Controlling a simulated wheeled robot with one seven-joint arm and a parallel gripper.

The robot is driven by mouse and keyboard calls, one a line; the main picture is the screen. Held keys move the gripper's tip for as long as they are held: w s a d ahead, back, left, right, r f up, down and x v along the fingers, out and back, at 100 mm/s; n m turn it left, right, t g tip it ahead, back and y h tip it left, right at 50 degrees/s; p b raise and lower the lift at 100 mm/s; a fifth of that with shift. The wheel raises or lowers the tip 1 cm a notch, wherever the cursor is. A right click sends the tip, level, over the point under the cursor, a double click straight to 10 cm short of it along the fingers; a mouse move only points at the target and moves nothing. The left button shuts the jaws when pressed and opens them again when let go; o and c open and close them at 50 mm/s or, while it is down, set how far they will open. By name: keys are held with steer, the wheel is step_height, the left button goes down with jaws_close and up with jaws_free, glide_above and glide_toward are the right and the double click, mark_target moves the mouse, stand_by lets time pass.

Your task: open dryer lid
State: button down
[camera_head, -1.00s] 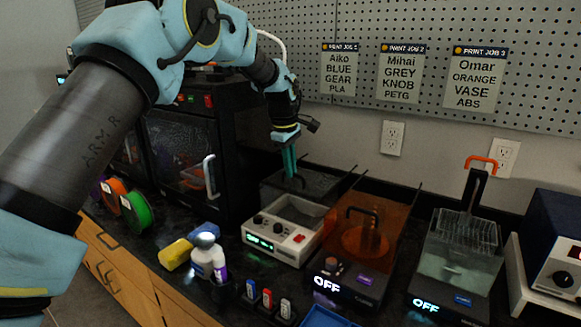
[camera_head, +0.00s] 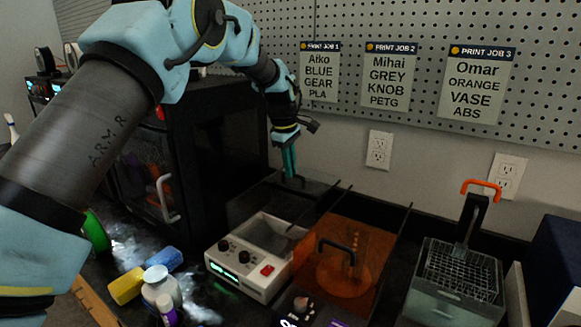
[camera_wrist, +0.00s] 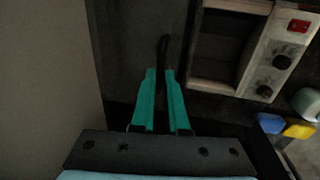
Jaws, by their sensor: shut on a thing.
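The dryer (camera_head: 262,278) is a pale box with two dark knobs, a red switch and a green display; I take it to be the one in the task. Its smoky see-through lid (camera_head: 255,203) stands raised at its back, so the grey bin (camera_head: 270,236) is uncovered. In the wrist view the dryer's front panel (camera_wrist: 280,58) is at upper right. My gripper (camera_head: 291,176), with teal fingers, is at the raised lid. In the wrist view my gripper (camera_wrist: 162,75) is shut on the lid's black handle (camera_wrist: 162,50). The fingers hide part of the handle.
An orange-lidded machine (camera_head: 340,262) stands just right of the dryer, and a wire-basket tank (camera_head: 458,275) farther right. A black printer cabinet (camera_head: 205,150) is close on the left. The pegboard wall is behind.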

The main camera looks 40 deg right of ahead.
steer(key=c, duration=0.9)
jaws_free()
steer(key=r+b, duration=0.1)
steer(key=r, duration=0.2)
steer(key=a+r, duration=0.1)
steer(key=r, duration=0.3)
steer(key=a+r+b, duration=0.1)
steer(key=r, duration=0.2)
steer(key=shift+s+r+b, duration=0.25)
steer(key=shift+r+b, duration=0.05)
